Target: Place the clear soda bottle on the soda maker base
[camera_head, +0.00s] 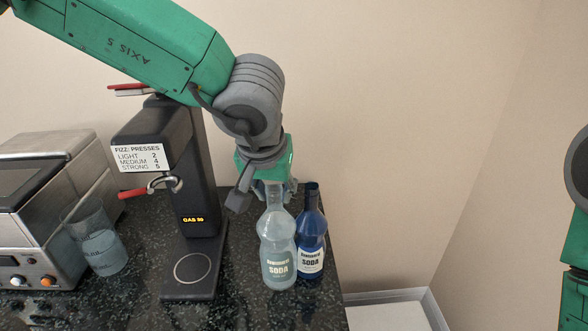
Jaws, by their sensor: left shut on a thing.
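The clear soda bottle (277,245) stands upright on the dark counter, right of the soda maker. My left gripper (270,188) reaches down from above and is shut on the bottle's neck; the gripper hides the bottle's top. The black soda maker (205,175) stands to the left, with a red-handled lever at its front and a lit "GAS 50" label. Its base (193,268) is bare and has a pale ring on it. Only links of my right arm show at the right edge; its gripper is out of view.
A blue soda bottle (312,235) stands close at the right of the clear one, near the counter's right edge. A glass (102,245) stands left of the base, beside a metal machine (40,215). The counter (247,300) is clear between base and bottle.

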